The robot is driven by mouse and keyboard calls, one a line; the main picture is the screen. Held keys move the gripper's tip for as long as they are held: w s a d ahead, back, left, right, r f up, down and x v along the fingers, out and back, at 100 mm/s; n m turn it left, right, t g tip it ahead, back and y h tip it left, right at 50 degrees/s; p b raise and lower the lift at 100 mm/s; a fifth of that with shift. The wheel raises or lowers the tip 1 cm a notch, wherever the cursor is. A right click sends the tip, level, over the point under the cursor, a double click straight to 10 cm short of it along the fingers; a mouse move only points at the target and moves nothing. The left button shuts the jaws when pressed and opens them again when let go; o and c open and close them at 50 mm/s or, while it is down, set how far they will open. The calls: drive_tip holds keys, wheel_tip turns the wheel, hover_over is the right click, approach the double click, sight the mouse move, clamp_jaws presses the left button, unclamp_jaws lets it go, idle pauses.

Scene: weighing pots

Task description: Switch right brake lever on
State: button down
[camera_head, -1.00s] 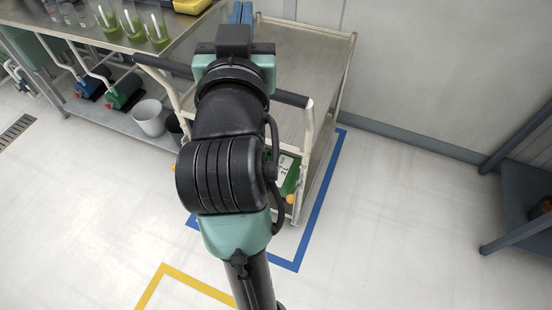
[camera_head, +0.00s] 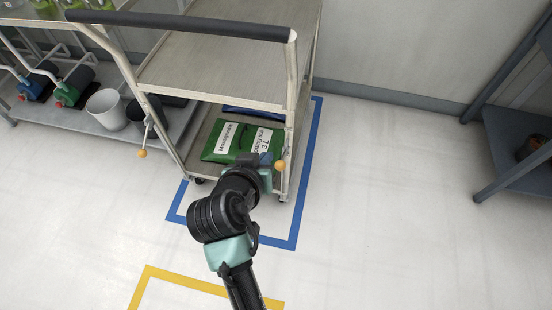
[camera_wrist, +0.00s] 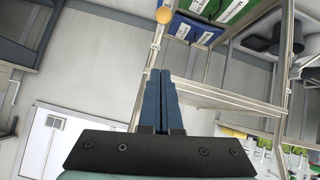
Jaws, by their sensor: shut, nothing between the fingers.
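The cart (camera_head: 215,68) stands in front of me, with a dark push handle across its near top. The right brake lever (camera_head: 280,165) shows as an orange knob at the foot of the cart's right near post. The same orange knob shows at the top of the wrist view (camera_wrist: 163,15). My gripper (camera_head: 264,160) has blue fingers and is shut and empty. It is low at the cart's near side, just left of the knob in the head view. In the wrist view the closed fingertips (camera_wrist: 166,74) point towards the knob, with a gap between. The lever's rod is hardly visible.
The left brake lever (camera_head: 142,154) hangs at the left post with its own orange knob. Green bags (camera_head: 232,141) lie on the cart's lower shelf. A bench with pumps and a white bucket (camera_head: 106,109) stands left. A grey table (camera_head: 510,150) is at right. Floor between is clear.

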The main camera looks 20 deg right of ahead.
drive_tip(key=b, duration=0.3)
hover_over(277, 163)
wheel_tip(277, 163, down, 6)
wheel_tip(277, 163, down, 3)
drive_tip(key=shift+a+r+b, duration=0.15)
drive_tip(key=shift+r+b, duration=0.05)
drive_tip(key=shift+b, duration=0.25)
drive_tip(key=shift+s+f, duration=0.4)
drive_tip(key=shift+f, duration=0.15)
drive_tip(key=shift+a, duration=0.1)
drive_tip(key=shift+s+f+b, duration=0.15)
drive_tip(key=shift+f+b, duration=0.2)
drive_tip(key=shift+b, duration=0.45)
drive_tip(key=shift+a+t, duration=0.1)
drive_tip(key=shift+t, duration=0.2)
